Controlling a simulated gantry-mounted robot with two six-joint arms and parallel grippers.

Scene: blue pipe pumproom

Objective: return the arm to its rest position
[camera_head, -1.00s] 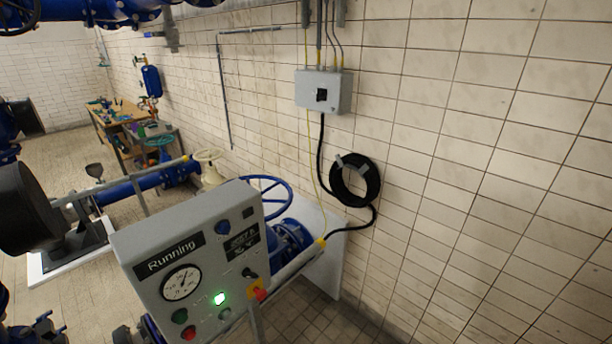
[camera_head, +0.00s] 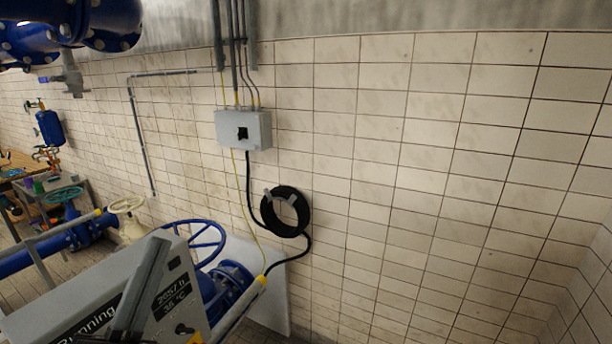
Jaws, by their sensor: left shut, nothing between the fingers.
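My left gripper (camera_head: 148,265) shows at the lower left as a narrow grey bar slanting up in front of the control panel (camera_head: 60,305). Its fingers look closed together with nothing between them. It covers part of the panel's face, including the area beside the word "Running". I cannot tell whether it touches the panel. The rest of my left arm is cut off by the bottom edge. My right gripper is not in view.
A blue handwheel (camera_head: 222,238) and blue pump body stand behind the panel. A grey switch box (camera_head: 228,128) and a black cable coil (camera_head: 305,212) are on the tiled wall. Blue pipes (camera_head: 112,20) cross the top left. A workbench stands far left. The right wall is bare.

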